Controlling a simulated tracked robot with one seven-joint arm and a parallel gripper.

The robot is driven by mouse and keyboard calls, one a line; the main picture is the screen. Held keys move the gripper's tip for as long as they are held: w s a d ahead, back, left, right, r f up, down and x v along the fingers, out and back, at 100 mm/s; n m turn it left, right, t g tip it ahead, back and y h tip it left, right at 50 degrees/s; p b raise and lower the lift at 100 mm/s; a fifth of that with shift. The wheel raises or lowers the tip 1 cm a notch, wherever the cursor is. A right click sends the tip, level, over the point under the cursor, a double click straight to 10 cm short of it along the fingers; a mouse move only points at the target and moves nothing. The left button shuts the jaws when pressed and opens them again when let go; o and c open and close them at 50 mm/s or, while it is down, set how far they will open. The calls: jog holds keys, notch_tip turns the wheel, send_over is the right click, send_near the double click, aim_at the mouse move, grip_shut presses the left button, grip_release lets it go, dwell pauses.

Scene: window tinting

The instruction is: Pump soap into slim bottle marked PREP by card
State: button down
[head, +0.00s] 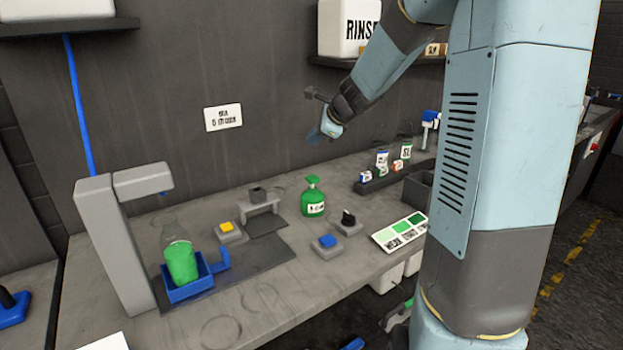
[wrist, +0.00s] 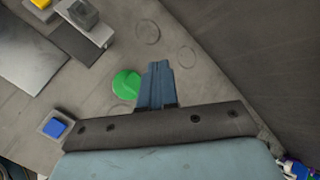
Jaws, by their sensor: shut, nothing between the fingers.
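A green pump bottle (head: 313,203) with a pale label stands upright on the bench; its lettering is too small to read. In the wrist view its green top (wrist: 124,84) shows just left of my fingers. A clear bottle (head: 180,260) partly filled with green liquid stands in a blue holder (head: 190,291) beside a grey spouted stand (head: 125,240); I see no readable PREP mark on it. A card with green shade patches (head: 400,232) lies at the bench's front edge. My gripper (head: 327,131) is shut and empty, above and behind the pump bottle; it also shows in the wrist view (wrist: 157,70).
A yellow button (head: 226,226), a blue button (head: 327,241) and a black knob (head: 348,217) sit on the bench. A small grey stand (head: 262,203) is left of the pump bottle. A dark rack (head: 385,180) holds small bottles at the back right. A sign (head: 223,117) hangs on the wall.

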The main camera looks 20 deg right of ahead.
send_near(310, 176)
jog(key=shift+w+a+f, duration=0.45)
jog(key=shift+w, duration=0.3)
jog(key=shift+w+a+f, duration=0.45)
jog(key=shift+w, duration=0.3)
jog(key=shift+w+a+f, duration=0.4)
jog(key=shift+w+a, duration=0.05)
jog(key=shift+w, duration=0.3)
jog(key=shift+f, duration=0.1)
dwell(0.4)
jog(key=shift+f, duration=0.25)
jog(key=shift+f, duration=0.9)
dwell(1.2)
jog(key=shift+r, duration=1.3)
jog(key=shift+r, duration=0.1)
jog(key=shift+r, duration=2.45)
